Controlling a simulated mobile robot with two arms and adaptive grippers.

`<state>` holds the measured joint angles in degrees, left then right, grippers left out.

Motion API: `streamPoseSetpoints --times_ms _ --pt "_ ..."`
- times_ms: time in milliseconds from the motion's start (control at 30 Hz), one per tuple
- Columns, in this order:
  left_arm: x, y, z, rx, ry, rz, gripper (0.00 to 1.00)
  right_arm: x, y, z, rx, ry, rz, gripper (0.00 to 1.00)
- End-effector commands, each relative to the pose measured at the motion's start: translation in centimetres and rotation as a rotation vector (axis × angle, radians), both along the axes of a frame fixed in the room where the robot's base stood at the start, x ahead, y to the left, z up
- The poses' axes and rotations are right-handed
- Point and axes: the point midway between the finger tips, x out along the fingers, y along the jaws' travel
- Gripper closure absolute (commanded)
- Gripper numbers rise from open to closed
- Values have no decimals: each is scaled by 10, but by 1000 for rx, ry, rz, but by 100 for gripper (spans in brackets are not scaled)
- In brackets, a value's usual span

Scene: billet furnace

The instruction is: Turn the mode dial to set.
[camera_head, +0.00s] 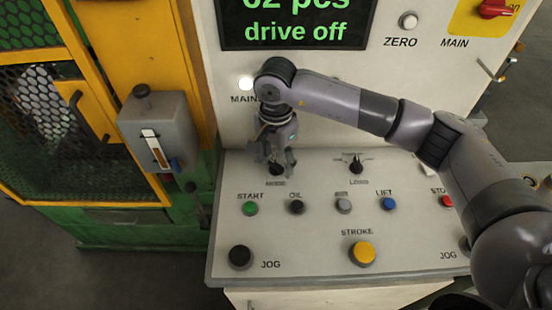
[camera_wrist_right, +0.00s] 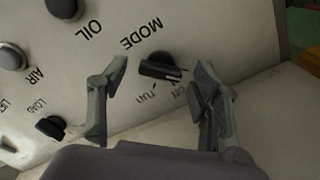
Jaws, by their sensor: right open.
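The mode dial (camera_wrist_right: 160,68) is a black bar-shaped knob on the pale panel, under the word MODE in the right wrist view. Its bar lies nearly crosswise there, with a thin light mark towards its right end. A label "run" shows beside it; another label is partly hidden by a finger. My right gripper (camera_wrist_right: 162,76) is open, with one finger on each side of the dial; I cannot tell whether either touches it. In the head view my right gripper (camera_head: 278,166) points down over the dial (camera_head: 277,170) and partly covers it. My left gripper is not in view.
A second dial, load (camera_head: 355,164), stands right of the mode dial. The start button (camera_head: 250,208), oil button (camera_head: 297,207) and lift button (camera_head: 388,204) sit in a row in front. The display (camera_head: 295,28) reads "drive off". A grey lever box (camera_head: 158,140) is at left.

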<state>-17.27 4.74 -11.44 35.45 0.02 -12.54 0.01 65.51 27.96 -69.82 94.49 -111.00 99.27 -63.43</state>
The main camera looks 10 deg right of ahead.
Motion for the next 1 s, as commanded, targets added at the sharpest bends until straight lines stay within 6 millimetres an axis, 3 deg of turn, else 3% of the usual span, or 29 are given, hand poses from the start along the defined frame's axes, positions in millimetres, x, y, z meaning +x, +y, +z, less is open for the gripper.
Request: streamPoseSetpoints --times_ms 600,1000 --pt "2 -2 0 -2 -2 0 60 1 0 108 1 -4 0 42" --pt "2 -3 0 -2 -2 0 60 1 0 118 1 -1 0 42"
